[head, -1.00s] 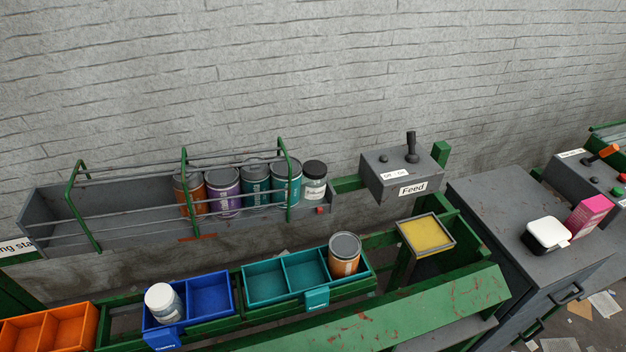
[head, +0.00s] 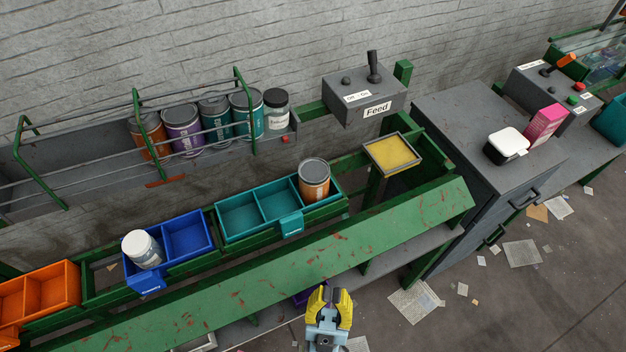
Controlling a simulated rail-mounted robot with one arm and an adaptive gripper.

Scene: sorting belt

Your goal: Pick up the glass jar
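A jar with a black lid and pale label (head: 276,112) stands upright at the right end of the wall rack, beside a teal can; it looks like clear glass. Another jar, pale with a white lid (head: 143,250), sits slightly tilted in the left compartment of the blue bin (head: 188,234). I cannot tell for certain which of them is glass. My gripper (head: 330,300), with yellow fingers, is at the bottom of the view, in front of the green belt frame. Its fingers are apart with nothing between them. It is far from both jars.
The wall rack (head: 75,165) holds several cans behind green and grey rails. A teal bin (head: 240,215) holds an orange can (head: 314,179). A Feed control box (head: 365,95), yellow tray (head: 391,153) and grey cabinet (head: 455,110) stand right. The green sloping rail (head: 270,262) lies between my gripper and the bins.

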